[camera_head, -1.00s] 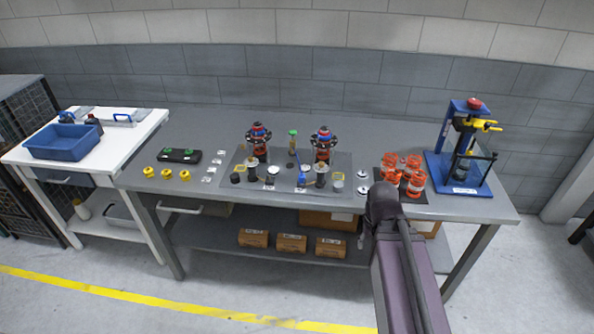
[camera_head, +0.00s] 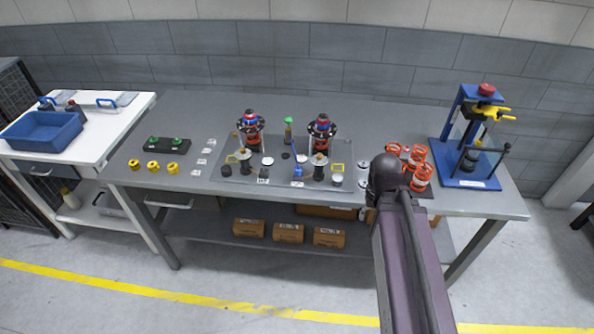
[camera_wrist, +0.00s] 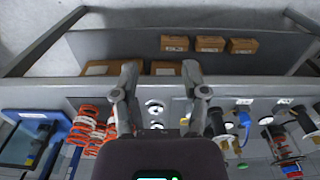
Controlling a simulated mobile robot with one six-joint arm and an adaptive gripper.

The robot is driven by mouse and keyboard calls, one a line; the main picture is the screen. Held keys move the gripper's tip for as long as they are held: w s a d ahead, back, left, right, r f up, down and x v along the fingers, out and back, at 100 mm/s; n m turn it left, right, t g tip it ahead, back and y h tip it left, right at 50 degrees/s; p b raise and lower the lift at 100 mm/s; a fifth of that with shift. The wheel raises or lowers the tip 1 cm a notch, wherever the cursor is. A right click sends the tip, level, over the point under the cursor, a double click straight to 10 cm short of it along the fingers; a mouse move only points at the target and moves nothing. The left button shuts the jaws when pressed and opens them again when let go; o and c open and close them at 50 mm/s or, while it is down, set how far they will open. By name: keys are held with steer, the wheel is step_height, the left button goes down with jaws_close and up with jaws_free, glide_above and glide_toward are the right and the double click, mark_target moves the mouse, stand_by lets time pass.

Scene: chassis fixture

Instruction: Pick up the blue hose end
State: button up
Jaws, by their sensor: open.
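The blue hose end (camera_head: 299,158) is a small bright blue piece on the dark mat of the workbench, near the right-hand red-and-blue assembly. It also shows in the wrist view (camera_wrist: 244,121), right of my gripper. My gripper (camera_wrist: 160,72) is open and empty above the bench's front part, with its two fingers spread apart. The hose end is outside the fingers and apart from them. In the head view my own arm hides the gripper.
Two upright assemblies (camera_head: 250,132) (camera_head: 321,134) and several small round parts crowd the mat (camera_head: 228,174). Orange springs (camera_head: 422,175) and a blue press (camera_head: 465,182) stand at the right. Yellow parts (camera_head: 153,165) lie at the left. Cardboard boxes (camera_head: 289,233) sit on the lower shelf.

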steer(key=shift+o, duration=0.4)
steer(key=shift+d, duration=0.2)
steer(key=shift+o, duration=1.2)
step_height(320, 180, up, 5)
steer(key=m+p, duration=0.3)
steer(key=p, duration=0.2)
glide_above(297, 167)
steer(key=shift+f, duration=0.1)
step_height(297, 167, down, 8)
steer(key=b, duration=0.8)
steer(key=shift+s+f+b, duration=0.1)
steer(key=shift+f+b, duration=0.15)
steer(key=shift+b, duration=0.1)
